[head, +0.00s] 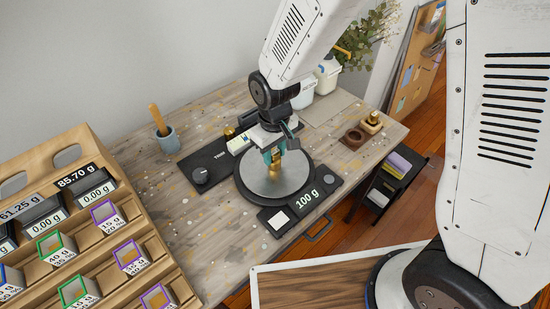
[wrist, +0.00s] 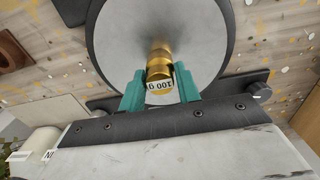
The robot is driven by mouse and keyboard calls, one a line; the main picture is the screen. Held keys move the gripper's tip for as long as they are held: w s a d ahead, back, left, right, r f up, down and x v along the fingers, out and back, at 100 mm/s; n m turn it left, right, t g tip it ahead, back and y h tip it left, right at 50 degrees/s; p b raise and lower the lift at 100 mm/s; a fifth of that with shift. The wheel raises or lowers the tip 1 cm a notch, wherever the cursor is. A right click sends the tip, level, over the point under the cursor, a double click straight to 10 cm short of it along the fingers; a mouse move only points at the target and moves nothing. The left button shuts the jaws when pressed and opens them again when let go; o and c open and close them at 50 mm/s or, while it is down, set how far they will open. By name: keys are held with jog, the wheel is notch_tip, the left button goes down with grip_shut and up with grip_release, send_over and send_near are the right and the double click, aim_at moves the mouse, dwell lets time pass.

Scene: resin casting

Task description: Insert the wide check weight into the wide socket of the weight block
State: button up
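The wide check weight is a brass weight (wrist: 159,70) labelled 100 g, at the scale's round steel pan (head: 275,178). In the wrist view it sits between the teal fingers of my gripper (head: 272,158), which appear to touch it on both sides. Its brass body and mirrored image show on the pan (wrist: 205,45); any small gap beneath it is hard to judge. The scale's display (head: 308,199) reads 100 g. The brown weight block (head: 352,139) lies at the right of the table, with a dark opening at its left part and a brass weight (head: 373,118) at its right part.
A black hot plate-like unit (head: 203,175) and a grey cup with a wooden handle (head: 164,138) stand left of the scale. White containers (head: 327,76) and a plant are behind. A wooden rack (head: 60,160) fills the left. The table between scale and block is mostly clear.

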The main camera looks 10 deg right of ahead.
aim_at(274, 153)
jog(key=shift+r, duration=2.5)
jog(key=shift+s, duration=0.1)
